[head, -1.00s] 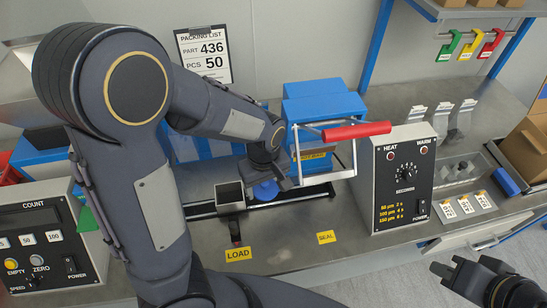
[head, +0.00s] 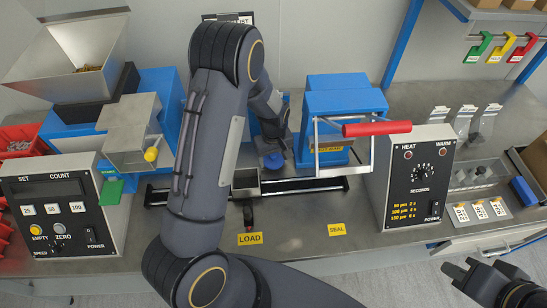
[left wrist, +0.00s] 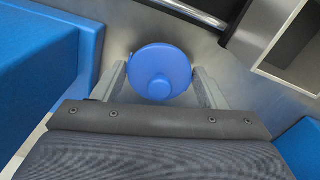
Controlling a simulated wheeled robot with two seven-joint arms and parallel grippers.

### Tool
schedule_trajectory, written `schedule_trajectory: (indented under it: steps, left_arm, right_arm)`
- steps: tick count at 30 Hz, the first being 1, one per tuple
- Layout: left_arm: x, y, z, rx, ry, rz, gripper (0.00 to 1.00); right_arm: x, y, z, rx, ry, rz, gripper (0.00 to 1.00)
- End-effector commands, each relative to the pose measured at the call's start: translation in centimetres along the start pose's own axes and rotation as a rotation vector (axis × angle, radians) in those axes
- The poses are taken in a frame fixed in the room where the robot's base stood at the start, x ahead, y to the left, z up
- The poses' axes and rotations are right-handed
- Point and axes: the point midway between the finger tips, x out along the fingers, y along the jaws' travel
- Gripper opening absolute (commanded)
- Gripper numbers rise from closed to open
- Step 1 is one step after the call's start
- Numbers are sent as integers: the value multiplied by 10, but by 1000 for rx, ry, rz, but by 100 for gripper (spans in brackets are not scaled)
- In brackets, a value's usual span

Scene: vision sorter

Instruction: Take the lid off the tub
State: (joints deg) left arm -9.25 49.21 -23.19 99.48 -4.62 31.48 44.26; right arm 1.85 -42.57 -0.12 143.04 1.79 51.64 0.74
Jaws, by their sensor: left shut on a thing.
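A round blue lid with a small knob (left wrist: 160,75) sits between the two fingers of my left gripper (left wrist: 162,88) in the left wrist view. In the head view the lid (head: 274,161) shows just below my left gripper (head: 270,143), behind the long black rail. The gripper is shut on the lid. No tub shows clearly; anything under the lid is hidden, and I cannot tell whether the lid touches a tub. My right gripper (head: 461,268) is at the lower right, open and empty, away from the lid.
A small square open metal box (head: 246,183) stands on the rail beside the lid. A blue sealer (head: 345,100) with a red handle (head: 377,129) and a heat control box (head: 412,185) stand to the right. A hopper and counter box (head: 62,207) stand at left.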

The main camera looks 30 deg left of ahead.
Motion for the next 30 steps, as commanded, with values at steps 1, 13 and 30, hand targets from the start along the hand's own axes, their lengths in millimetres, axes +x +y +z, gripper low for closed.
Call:
schedule_trajectory:
  steps: [1, 13, 30]
  left_arm:
    - [5, -1, 0, -1, -1, -2, 45]
    - [15, 0, 0, -1, 1, 1, 45]
    - [11, 0, 0, -1, 2, 1, 88]
  right_arm:
    - [-4, -2, -2, 0, 0, 0, 0]
    - [-1, 0, -1, 0, 0, 0, 0]
    - [-4, -2, -2, 0, 0, 0, 0]
